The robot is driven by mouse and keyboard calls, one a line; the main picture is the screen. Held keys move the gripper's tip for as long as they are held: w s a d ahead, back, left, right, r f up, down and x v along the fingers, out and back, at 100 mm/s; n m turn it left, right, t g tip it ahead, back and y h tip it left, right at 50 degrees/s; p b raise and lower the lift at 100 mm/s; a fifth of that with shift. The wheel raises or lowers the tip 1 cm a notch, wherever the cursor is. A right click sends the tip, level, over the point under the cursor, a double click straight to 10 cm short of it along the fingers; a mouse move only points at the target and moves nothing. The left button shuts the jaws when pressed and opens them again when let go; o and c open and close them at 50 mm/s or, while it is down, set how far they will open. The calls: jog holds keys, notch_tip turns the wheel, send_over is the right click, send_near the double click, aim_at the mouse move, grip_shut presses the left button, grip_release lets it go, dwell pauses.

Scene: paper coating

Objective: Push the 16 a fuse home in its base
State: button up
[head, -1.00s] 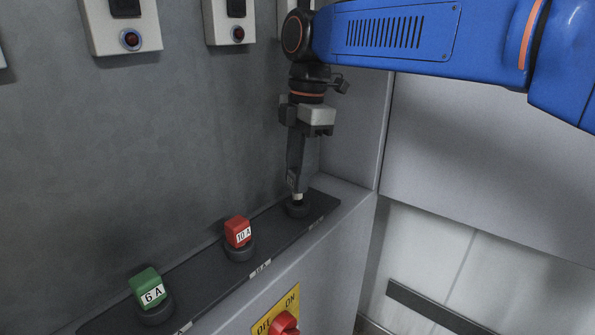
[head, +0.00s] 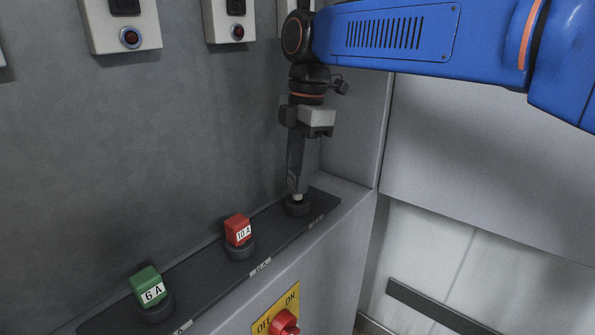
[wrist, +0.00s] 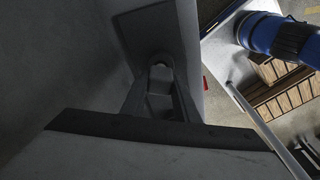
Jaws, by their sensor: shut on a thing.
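My gripper (head: 295,184) points straight down over the rightmost of the round black bases on the dark strip. It is shut on the 16 A fuse, of which only a small pale end (head: 297,197) shows below the fingers. That end meets the top of the round black base (head: 297,208); how deep it sits cannot be told. In the wrist view the fingers (wrist: 160,88) close together over the base, and they hide most of the fuse. The fuse's rating label cannot be read.
A red 10 A fuse (head: 238,230) and a green 6 A fuse (head: 147,285) stand in bases to the left on the same strip (head: 207,289). A red rotary switch (head: 284,324) is on the front below. The grey wall rises close behind.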

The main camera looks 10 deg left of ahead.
jog(key=shift+f, duration=1.25)
jog(key=o, duration=1.1)
notch_tip(320, 180, up, 17)
jog(key=w+d, duration=0.1)
jog(key=shift+w+d, duration=0.15)
jog(key=shift+d, duration=0.2)
jog(key=shift+r, duration=0.1)
